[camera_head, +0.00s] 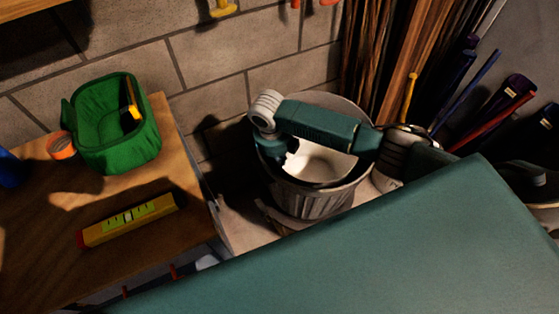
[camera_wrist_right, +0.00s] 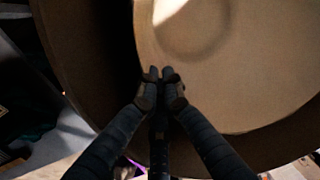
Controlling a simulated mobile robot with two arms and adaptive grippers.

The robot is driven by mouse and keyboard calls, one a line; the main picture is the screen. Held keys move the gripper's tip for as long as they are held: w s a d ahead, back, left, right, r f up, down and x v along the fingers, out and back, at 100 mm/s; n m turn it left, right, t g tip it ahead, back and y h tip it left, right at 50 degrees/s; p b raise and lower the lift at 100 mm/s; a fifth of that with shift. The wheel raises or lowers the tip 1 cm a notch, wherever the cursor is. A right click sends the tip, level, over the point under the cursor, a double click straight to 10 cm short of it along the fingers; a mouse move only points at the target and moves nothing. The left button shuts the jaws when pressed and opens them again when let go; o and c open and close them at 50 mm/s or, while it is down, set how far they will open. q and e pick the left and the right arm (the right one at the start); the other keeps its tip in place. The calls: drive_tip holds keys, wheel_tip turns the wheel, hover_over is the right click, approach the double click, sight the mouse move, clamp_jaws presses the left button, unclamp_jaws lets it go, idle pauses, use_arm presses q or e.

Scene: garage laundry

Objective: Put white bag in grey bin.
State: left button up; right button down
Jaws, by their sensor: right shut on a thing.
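The white bag (camera_head: 318,162) shows as a pale shape inside the mouth of the grey bin (camera_head: 312,201), below my right forearm. In the right wrist view the bag (camera_wrist_right: 235,65) looks beige and fills much of the upper right. My right gripper (camera_wrist_right: 162,88) is shut on the edge of the bag, with its fingertips close together. In the head view my right arm reaches across the bin opening and hides part of the bag and the fingertips. I cannot tell whether the bag touches the bin's bottom. My left gripper is in neither view.
A wooden workbench (camera_head: 60,265) on the left holds a green basket (camera_head: 115,155), a yellow level (camera_head: 130,219) and an orange roll (camera_head: 61,146). A brick wall (camera_head: 215,50) stands behind the bin. Wooden boards (camera_head: 395,45) and long-handled tools (camera_head: 465,85) lean at the right.

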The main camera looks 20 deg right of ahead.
drive_tip(key=shift+f, duration=0.1)
drive_tip(key=c, duration=1.9)
unclamp_jaws()
drive_tip(key=shift+c, duration=0.2)
wheel_tip(320, 180, up, 12)
drive_tip(key=a, duration=0.1)
drive_tip(key=shift+s+a, duration=0.15)
drive_tip(key=shift+a, duration=0.05)
